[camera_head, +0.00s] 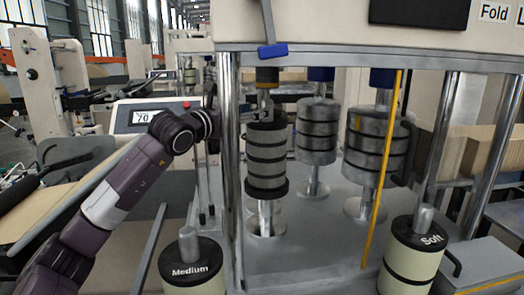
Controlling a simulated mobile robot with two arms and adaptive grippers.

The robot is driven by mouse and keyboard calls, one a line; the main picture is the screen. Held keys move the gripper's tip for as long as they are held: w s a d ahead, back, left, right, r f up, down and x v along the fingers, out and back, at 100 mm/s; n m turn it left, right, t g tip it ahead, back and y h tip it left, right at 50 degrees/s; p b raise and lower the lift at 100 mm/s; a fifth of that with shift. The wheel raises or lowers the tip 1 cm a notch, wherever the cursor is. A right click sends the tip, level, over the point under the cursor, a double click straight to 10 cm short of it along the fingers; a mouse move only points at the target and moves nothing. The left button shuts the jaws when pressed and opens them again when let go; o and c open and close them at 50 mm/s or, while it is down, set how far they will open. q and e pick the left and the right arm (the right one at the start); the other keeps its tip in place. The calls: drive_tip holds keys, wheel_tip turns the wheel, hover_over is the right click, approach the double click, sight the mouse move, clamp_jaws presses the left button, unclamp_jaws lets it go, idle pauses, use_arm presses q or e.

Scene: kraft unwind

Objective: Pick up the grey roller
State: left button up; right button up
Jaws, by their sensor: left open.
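A grey roller (266,161) with black bands stands upright on a metal shaft, at the centre left of the machine's bay. My left arm comes in from the left and passes behind the front metal post. My left gripper (262,110) is open at the top of this roller, around or beside its shaft; I cannot tell which. The post hides part of the wrist. Two more grey banded rollers stand to the right, a middle one (318,146) and a right one (373,150). My right gripper is not in view.
A cream roller marked Medium (191,268) and one marked Soft (413,258) stand in front. Metal posts (229,160) and a thin yellow bar (381,165) cross the bay. A blue-ended lever (273,51) hangs above. A display (150,115) stands at left.

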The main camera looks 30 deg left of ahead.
sight(263, 105)
use_arm(q)
drive_tip(key=shift+w+d+r+p, duration=0.15)
drive_tip(key=shift+w+p, duration=0.1)
drive_tip(key=shift+w, duration=0.2)
drive_tip(key=shift+w+d+r+p, duration=0.15)
drive_tip(key=shift+w+p, duration=0.1)
drive_tip(key=shift+w, duration=0.15)
drive_tip(key=w+p, duration=0.3)
drive_tip(key=w, duration=0.1)
drive_tip(key=shift+w+d+f, duration=0.1)
drive_tip(key=shift+w, duration=0.35)
drive_tip(key=c, duration=1.2)
clamp_jaws()
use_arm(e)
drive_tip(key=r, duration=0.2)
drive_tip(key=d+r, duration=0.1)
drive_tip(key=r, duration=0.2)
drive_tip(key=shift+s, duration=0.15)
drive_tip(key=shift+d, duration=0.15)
use_arm(q)
drive_tip(key=shift+r, duration=0.2)
